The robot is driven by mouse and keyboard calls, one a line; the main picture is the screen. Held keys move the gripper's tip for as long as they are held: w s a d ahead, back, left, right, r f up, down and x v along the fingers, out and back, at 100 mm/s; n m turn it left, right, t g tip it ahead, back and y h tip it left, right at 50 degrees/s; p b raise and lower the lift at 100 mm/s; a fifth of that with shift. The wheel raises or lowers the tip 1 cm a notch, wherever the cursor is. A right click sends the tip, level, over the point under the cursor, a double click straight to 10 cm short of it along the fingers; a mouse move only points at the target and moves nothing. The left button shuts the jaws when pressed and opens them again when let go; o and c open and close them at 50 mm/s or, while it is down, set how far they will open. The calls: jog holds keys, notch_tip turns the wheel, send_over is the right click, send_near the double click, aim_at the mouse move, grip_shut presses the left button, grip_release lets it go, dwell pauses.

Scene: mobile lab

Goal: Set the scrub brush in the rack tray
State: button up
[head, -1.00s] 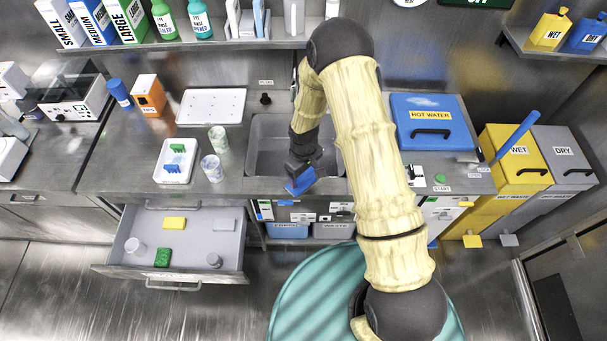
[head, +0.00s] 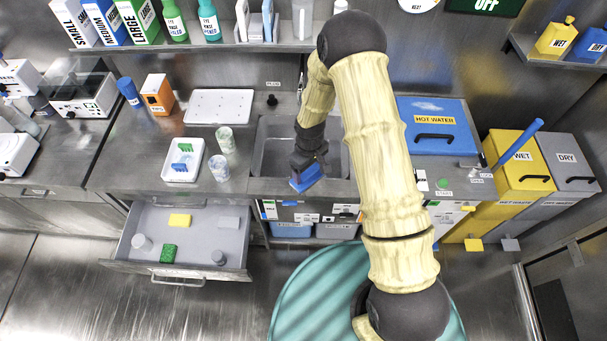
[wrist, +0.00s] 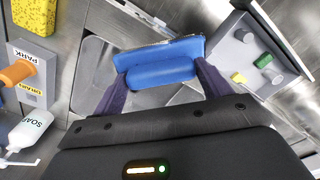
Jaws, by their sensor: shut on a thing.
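My gripper (head: 307,168) is shut on a blue scrub brush (head: 306,179). It holds the brush above the front edge of the sink (head: 337,160). In the wrist view the brush (wrist: 160,72) lies crosswise between the two dark fingers, with a rounded grip in front of a flat blue part. A white tray (head: 169,176) on the counter left of the sink holds a small green item and a small blue item. A white flat board-like tray (head: 217,107) lies behind it. I cannot tell which of these is the rack tray.
An open drawer (head: 190,262) below holds sponges and small containers. A blue hot water box (head: 433,110) stands right of the sink. A soap bottle (wrist: 28,130) shows in the wrist view. A shelf runs above.

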jog(key=d+f+m+b, duration=0.3)
jog(key=d+m, duration=0.5)
jog(key=d, duration=0.4)
jog(key=shift+d+f, duration=0.15)
jog(key=shift+d, duration=0.25)
jog(key=shift+s, duration=0.1)
dwell(1.0)
